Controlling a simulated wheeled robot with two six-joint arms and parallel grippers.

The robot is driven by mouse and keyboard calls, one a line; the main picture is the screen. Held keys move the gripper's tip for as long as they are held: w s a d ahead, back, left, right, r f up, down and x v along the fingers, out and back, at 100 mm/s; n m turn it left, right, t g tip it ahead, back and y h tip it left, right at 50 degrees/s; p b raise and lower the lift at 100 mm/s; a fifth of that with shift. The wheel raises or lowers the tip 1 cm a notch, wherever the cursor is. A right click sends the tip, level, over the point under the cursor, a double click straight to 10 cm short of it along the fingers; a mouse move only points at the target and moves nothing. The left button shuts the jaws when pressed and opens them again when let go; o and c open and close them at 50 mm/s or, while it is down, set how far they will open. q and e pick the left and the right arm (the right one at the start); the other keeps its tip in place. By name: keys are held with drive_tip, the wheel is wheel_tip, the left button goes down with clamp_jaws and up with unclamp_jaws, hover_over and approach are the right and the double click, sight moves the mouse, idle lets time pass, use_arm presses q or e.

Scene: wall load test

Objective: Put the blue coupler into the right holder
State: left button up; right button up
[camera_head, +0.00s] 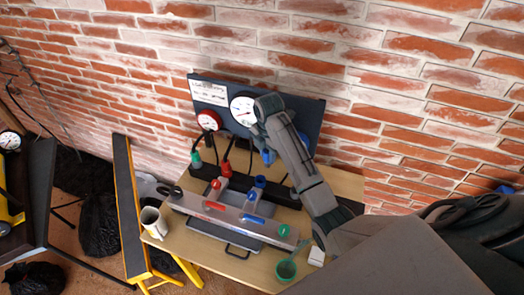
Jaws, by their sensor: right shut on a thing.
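The blue coupler (268,156) is partly hidden behind my right gripper (262,137), which is shut on it in front of the gauge board. The coupler is upright or nearly so, above the black rail (240,187) at the back of the table. A blue round fitting (260,181) stands at the rail, a little below and left of the coupler; I cannot tell whether it is the right holder. A green coupler (196,157) and a red coupler (226,168) with black hoses stand farther left. My left gripper is not in view.
A grey manifold (232,217) with red and blue handles lies across the wooden table.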

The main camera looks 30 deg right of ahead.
drive_tip(key=s+d, duration=0.5)
drive_tip(key=shift+s, duration=0.25)
idle(0.3)
drive_tip(key=s+d, duration=0.2)
drive_tip(key=s, duration=0.1)
drive_tip(key=shift+d, duration=0.25)
idle(0.4)
drive_tip(key=shift+f, duration=0.1)
wheel_tip(320, 180, down, 6)
drive_tip(key=b, duration=0.2)
drive_tip(key=shift+f, duration=0.15)
idle(0.8)
drive_tip(key=shift+f, duration=0.25)
idle(0.4)
drive_tip(key=shift+f+b, duration=0.35)
drive_tip(key=shift+f, duration=0.3)
